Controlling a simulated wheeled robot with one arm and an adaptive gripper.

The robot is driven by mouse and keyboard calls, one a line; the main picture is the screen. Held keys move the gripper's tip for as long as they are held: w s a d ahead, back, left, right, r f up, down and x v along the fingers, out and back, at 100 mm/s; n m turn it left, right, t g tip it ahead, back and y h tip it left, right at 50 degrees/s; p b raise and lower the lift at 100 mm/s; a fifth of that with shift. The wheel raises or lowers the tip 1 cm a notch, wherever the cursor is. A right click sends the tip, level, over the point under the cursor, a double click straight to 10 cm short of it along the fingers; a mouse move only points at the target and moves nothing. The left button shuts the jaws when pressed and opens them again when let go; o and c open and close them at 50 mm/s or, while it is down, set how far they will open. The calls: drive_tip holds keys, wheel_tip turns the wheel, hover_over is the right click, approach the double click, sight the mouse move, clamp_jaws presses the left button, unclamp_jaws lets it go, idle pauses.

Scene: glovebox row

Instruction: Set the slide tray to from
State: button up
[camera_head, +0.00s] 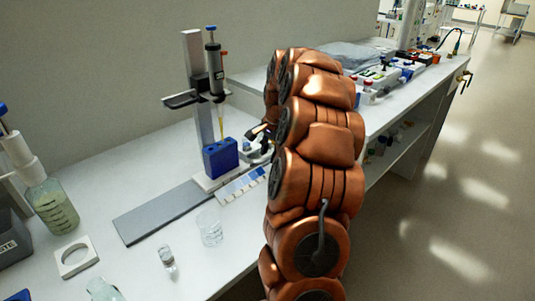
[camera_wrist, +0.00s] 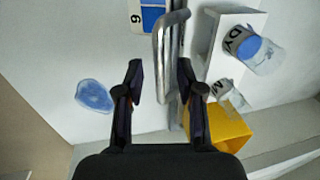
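The slide tray appears to be the flat strip with blue and white fields (camera_head: 243,185) in front of the blue block, partly hidden by my arm in the head view. In the wrist view, a blue and white panel marked 6 (camera_wrist: 152,18) shows at the top edge. A bent metal bar handle (camera_wrist: 162,40) runs down from it. My gripper (camera_wrist: 159,68) is open, its two dark fingers apart with the bar between their tips. The bar is nearer the right finger; I cannot tell whether they touch. No marking reading "from" is legible.
A stand (camera_head: 197,90) with a syringe-like tool rises over a blue block (camera_head: 220,158). A grey plate (camera_head: 165,212), beaker (camera_head: 210,228), vial (camera_head: 167,258) and bottle (camera_head: 52,206) are on the bench.

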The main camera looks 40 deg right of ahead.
drive_tip(key=shift+c, duration=0.2)
clamp_jaws()
drive_tip(key=shift+a, duration=0.1)
idle(0.5)
